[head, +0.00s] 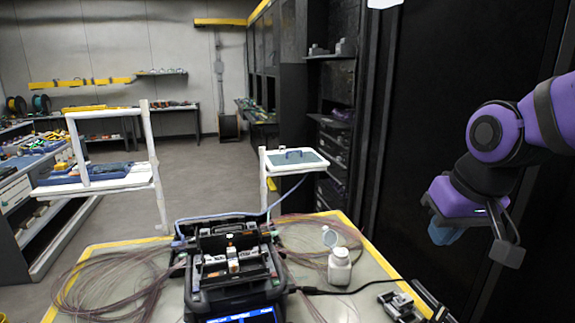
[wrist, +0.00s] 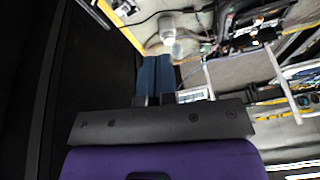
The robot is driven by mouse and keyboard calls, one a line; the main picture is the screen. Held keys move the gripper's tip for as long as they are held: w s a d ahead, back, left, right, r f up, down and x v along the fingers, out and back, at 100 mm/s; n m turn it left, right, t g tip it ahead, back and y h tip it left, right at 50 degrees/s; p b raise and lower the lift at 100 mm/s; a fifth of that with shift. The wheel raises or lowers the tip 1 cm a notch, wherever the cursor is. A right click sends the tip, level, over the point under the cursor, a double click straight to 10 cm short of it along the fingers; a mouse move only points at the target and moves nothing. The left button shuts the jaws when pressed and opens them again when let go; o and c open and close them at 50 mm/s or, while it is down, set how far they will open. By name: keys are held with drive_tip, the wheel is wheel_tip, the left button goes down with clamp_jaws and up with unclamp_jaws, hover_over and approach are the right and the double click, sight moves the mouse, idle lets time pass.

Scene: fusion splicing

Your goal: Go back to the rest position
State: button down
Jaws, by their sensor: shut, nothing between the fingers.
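My purple arm reaches in from the right in the head view, and my gripper (head: 446,235) hangs at its end, right of the table and in front of the dark cabinets. In the wrist view the blue fingers of my gripper (wrist: 155,72) lie side by side, shut, with nothing between them. The black fusion splicer (head: 233,268) stands on the table with its top open and a lit screen at the front. It also shows at the upper right of the wrist view (wrist: 258,30). My gripper is well apart from it.
A white bottle (head: 339,267) stands right of the splicer, with a round clear lid above it. Loose fibre coils (head: 110,290) lie to the left. A dark tool (head: 400,306) lies at the table's front right. Tall dark cabinets (head: 440,120) stand close behind my arm.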

drive_tip(key=s+d+r, duration=0.3)
drive_tip(key=s, duration=0.2)
drive_tip(key=s+d+r+m+t+h, duration=0.1)
drive_tip(key=s+d+r, duration=0.2)
drive_tip(key=s, duration=0.1)
drive_tip(key=shift+s+t, duration=0.3)
drive_tip(key=shift+s, duration=0.05)
